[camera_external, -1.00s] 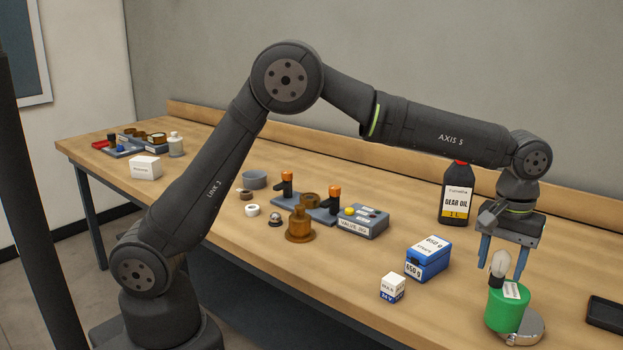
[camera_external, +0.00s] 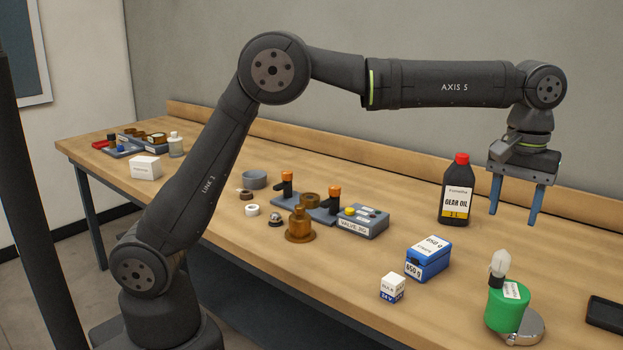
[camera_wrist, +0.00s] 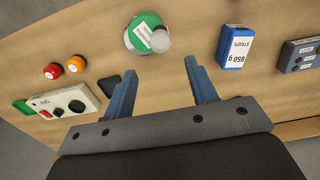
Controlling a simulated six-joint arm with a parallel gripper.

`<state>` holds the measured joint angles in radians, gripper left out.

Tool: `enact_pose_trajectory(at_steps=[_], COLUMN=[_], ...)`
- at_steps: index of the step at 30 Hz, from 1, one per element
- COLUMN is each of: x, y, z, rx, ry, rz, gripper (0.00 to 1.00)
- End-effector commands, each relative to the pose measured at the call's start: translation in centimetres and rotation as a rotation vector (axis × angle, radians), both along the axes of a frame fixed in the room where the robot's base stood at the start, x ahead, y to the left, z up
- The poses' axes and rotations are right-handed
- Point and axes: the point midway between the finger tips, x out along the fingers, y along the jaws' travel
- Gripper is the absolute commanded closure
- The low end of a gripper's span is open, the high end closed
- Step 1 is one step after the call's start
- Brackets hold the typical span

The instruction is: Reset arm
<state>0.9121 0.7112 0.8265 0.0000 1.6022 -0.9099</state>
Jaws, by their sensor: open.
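My gripper (camera_external: 515,203) is open and empty, with its blue fingers pointing down well above the bench. It also shows in the wrist view (camera_wrist: 158,80) with the two fingers spread apart. Below it stands a green container (camera_external: 507,306) with a white label and a pale bulb-shaped piece (camera_external: 500,262) on a dark neck on top. In the wrist view the green container (camera_wrist: 143,28) lies beyond the fingertips, apart from them. A round metal disc (camera_external: 533,325) sits under or beside the green container.
A gear oil bottle (camera_external: 457,192) stands left of my gripper. A blue box (camera_external: 428,260) and a small white-and-blue box (camera_external: 392,287) sit left of the green container. A dark tray (camera_external: 606,314) is at right. The valve rig (camera_external: 362,224) is mid-bench.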

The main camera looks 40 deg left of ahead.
Motion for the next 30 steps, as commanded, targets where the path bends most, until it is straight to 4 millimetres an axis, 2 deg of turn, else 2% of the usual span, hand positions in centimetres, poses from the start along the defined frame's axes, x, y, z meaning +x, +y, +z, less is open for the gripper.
enact_pose_trajectory(at_steps=[6,17,23,30], x=[0.0,0.0,0.0,0.0], y=[0.0,0.0,0.1,0.1], z=[0.8,0.2,-2.8,-7.6], rx=[0.001,0.002,0.004,0.003], ry=[0.0,0.001,0.003,0.003], rz=[0.0,0.0,0.0,0.0], gripper=[0.48,0.48,0.48,0.48])
